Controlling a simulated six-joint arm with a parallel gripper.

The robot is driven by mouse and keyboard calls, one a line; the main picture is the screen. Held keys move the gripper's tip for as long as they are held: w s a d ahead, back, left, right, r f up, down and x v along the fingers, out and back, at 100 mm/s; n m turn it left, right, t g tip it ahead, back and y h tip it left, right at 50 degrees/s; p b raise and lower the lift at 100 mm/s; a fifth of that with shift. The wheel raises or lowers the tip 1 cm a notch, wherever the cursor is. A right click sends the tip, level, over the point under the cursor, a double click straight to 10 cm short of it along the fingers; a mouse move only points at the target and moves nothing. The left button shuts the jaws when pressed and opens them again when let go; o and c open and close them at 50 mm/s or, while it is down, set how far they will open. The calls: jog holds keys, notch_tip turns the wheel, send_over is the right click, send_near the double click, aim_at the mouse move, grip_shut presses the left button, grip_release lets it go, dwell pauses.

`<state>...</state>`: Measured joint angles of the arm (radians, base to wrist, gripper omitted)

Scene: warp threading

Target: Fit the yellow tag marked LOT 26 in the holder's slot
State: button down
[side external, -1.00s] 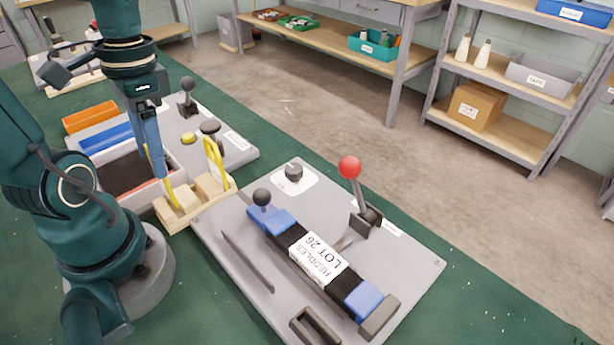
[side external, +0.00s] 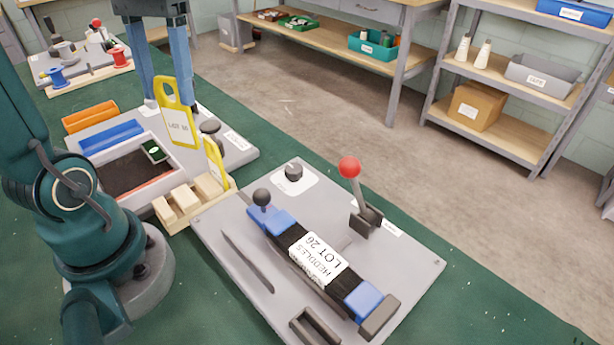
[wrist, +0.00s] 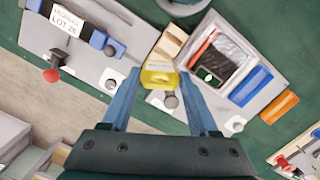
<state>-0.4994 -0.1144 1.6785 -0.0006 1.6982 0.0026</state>
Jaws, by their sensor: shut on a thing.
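My gripper (side external: 163,98) is shut on a yellow tag (side external: 178,120) and holds it upright in the air, above the board behind the wooden block. Its white label reads LOT and a number too small to be sure of. The wrist view shows the tag (wrist: 158,76) between the blue fingers (wrist: 158,84). A second yellow tag (side external: 214,160) stands at the right end of the notched wooden block (side external: 180,208). A blue-ended black cassette (side external: 284,236) on the grey plate bears a white HEDDLES LOT 26 label (side external: 319,258).
A red-knobbed lever (side external: 350,168) and a black knob (side external: 293,171) rise from the grey plate (side external: 225,225). A tray (side external: 122,178) with a dark green piece lies left of the wooden block.

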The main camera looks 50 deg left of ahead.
jog(key=w+d+r, duration=0.1)
jog(key=w+d, duration=0.2)
jog(key=d, duration=0.5)
jog(key=w+d, duration=0.4)
jog(key=d, duration=0.3)
jog(key=s+d+f+m, duration=0.2)
jog(key=s+d+m, duration=0.15)
jog(key=d, duration=0.35)
jog(key=s+d+f+m, duration=0.1)
jog(key=s+d+m, duration=0.1)
jog(key=s+d, duration=0.45)
jog(key=shift+y, duration=0.3)
jog(key=shift+w+d+f, duration=0.2)
jog(key=shift+w+f, duration=0.05)
jog(key=shift+f, duration=0.7)
jog(key=shift+w+d+f, duration=0.2)
jog(key=shift+d+f, duration=0.05)
jog(key=shift+f, duration=0.65)
jog(key=shift+w+d+f, duration=0.2)
jog(key=shift+w+f, duration=0.05)
jog(key=shift+f, duration=0.7)
jog(key=shift+f, duration=0.8)
jog(key=shift+f, duration=0.35)
jog(key=shift+f, duration=0.95)
